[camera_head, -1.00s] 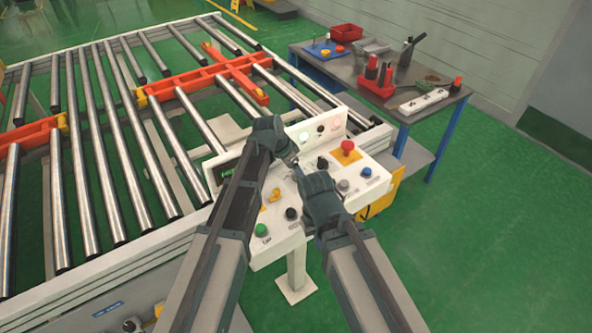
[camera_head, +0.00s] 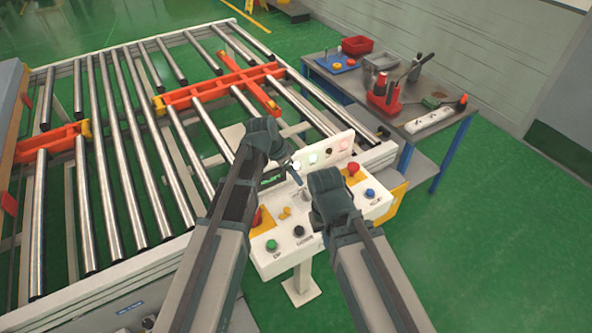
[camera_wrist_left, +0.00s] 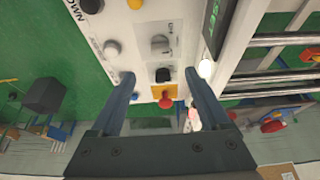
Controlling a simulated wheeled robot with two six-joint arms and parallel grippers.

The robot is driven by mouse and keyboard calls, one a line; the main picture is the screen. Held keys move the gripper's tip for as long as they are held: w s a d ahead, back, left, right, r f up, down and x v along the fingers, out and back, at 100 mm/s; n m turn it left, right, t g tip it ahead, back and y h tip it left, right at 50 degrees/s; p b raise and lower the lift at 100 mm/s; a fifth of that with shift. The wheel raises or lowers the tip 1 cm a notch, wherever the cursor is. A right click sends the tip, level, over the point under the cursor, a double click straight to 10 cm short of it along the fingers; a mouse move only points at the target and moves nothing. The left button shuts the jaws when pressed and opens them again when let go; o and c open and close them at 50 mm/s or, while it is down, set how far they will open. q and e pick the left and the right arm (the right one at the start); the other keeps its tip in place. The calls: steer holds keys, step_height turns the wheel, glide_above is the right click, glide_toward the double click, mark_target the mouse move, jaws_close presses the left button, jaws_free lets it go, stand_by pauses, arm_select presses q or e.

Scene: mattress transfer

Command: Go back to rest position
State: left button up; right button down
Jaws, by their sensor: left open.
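The white control panel (camera_head: 284,256) stands on a post in front of the roller conveyor (camera_head: 150,190), with coloured buttons and knobs. My left gripper (camera_head: 291,167) is above the back left part of the panel. In the left wrist view its two fingers (camera_wrist_left: 162,78) are apart with nothing held. The panel (camera_wrist_left: 135,25) and a red button on a yellow plate (camera_wrist_left: 166,98) show beyond them. My right gripper (camera_head: 328,182) is over the panel's right half; its fingers are hidden, so its opening cannot be told.
A grey and brown slab-like object (camera_head: 12,110) shows at the left edge, by the conveyor. Orange crossbars (camera_head: 215,92) lie among the rollers. A tool table (camera_head: 445,85) with a red bin (camera_head: 357,45) and tools stands behind right. The green floor (camera_head: 500,230) at right is clear.

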arm_select(q)
steer(key=shift+a+r, duration=0.1)
steer(key=shift+r, duration=0.1)
stand_by(0.3)
steer(key=s+f+n+g+y+b, duration=0.1)
steer(key=s+f+n+y+b, duration=0.1)
steer(key=s, duration=0.9)
steer(key=s+a+f+n+g+y+b, duration=0.1)
steer(key=s+f+n+y+b, duration=0.2)
steer(key=s+f+n+b, duration=0.2)
steer(key=s+f+b, duration=0.1)
steer(key=s+f, duration=0.2)
steer(key=s, duration=0.3)
steer(key=shift+s+g, duration=0.2)
steer(key=shift+g, duration=0.2)
